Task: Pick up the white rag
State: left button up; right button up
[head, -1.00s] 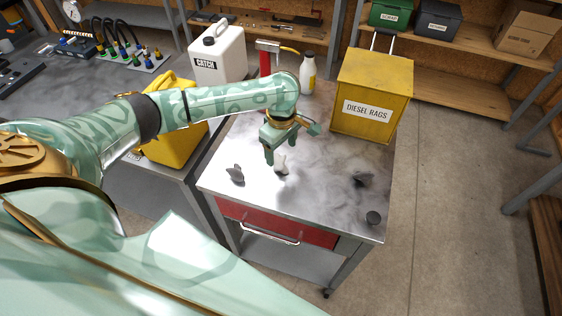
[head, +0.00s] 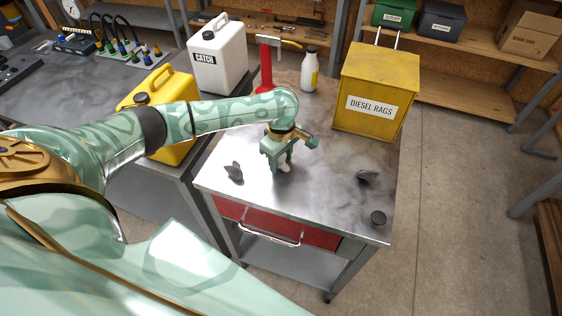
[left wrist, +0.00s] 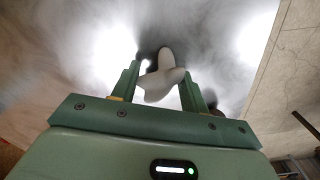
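The white rag (head: 285,167) is a small crumpled piece standing on the metal top of the cart (head: 300,205). My left gripper (head: 280,166) is low over it, pointing down, and partly hides it in the head view. In the left wrist view the white rag (left wrist: 160,82) shows between the two fingers of the left gripper (left wrist: 160,75). The fingers are apart, one on each side of it. I cannot tell whether either finger touches it. My right gripper is in neither view.
Dark grey rags lie left (head: 234,172) and right (head: 367,178) of the gripper. A small dark round piece (head: 378,217) is near the front right corner.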

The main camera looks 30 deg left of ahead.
aim_at(281, 158)
pick_arm(q)
jog(key=shift+c, duration=0.4)
jog(key=shift+r+p, duration=0.35)
jog(key=shift+r, duration=0.2)
notch_tip(281, 158, up, 3)
jog(key=shift+s+r+p, duration=0.1)
jog(key=shift+p, duration=0.9)
jog(key=s+d+r+p, duration=0.3)
jog(key=s+r, duration=0.1)
jog(key=s, duration=0.2)
jog(key=s+d+r+p, duration=0.3)
jog(key=s+r+p, duration=0.1)
jog(key=s, duration=0.2)
jog(key=shift+s+r, duration=0.3)
jog(key=shift+r, duration=0.05)
